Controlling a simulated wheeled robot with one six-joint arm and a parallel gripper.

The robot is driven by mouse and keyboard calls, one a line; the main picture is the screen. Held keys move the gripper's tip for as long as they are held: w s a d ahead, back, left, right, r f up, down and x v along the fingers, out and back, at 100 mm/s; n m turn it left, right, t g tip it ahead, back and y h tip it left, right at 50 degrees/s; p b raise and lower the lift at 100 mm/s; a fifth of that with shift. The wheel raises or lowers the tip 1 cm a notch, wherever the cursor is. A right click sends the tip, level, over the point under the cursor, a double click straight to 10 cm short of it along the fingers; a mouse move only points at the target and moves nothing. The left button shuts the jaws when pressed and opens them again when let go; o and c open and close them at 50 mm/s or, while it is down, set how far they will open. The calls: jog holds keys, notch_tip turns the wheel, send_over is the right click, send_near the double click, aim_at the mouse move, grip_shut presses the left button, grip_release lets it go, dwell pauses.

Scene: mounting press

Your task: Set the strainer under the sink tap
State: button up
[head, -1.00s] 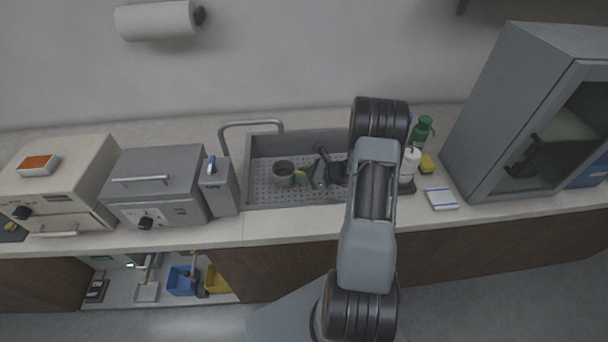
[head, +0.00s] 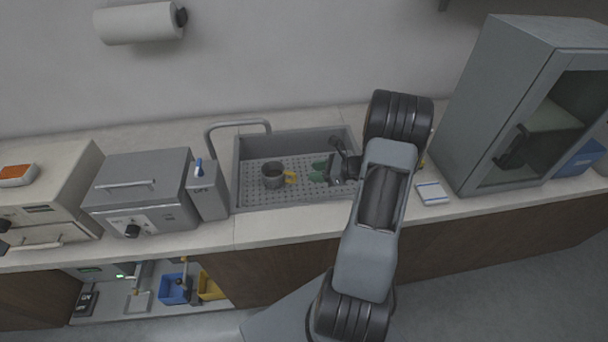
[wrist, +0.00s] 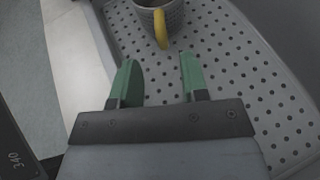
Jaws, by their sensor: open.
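The strainer (head: 273,175) is a grey cup-shaped piece with a yellow handle. It stands in the sink, left of the middle of the perforated floor. In the wrist view the strainer (wrist: 168,14) shows at the top edge, cut off, with its yellow handle towards me. My gripper (head: 316,172) is over the sink, to the right of the strainer. In the wrist view my gripper (wrist: 157,75) has its green fingers apart, with nothing between them, short of the handle. The tap (head: 238,126) is a grey bent pipe at the sink's back left corner.
The sink (head: 237,165) has raised walls around its perforated floor. A grey unit (head: 207,190) stands just left of it, beside a grey press (head: 145,190).

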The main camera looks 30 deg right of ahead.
jog(key=s+a+r+n+g+h, duration=0.2)
jog(key=s+a+r+n+h, duration=0.2)
jog(key=n, duration=0.9)
jog(key=s+a+r+n+g+h, duration=0.3)
jog(key=s+a+r+n+h, duration=0.2)
jog(key=s+a+r+n, duration=0.5)
jog(key=shift+s+a+r+n, duration=0.3)
jog(key=shift+a+r+n, duration=1.1)
jog(key=shift+a+n, duration=0.9)
jog(key=shift+a+m, duration=0.15)
jog(key=shift+m, duration=0.15)
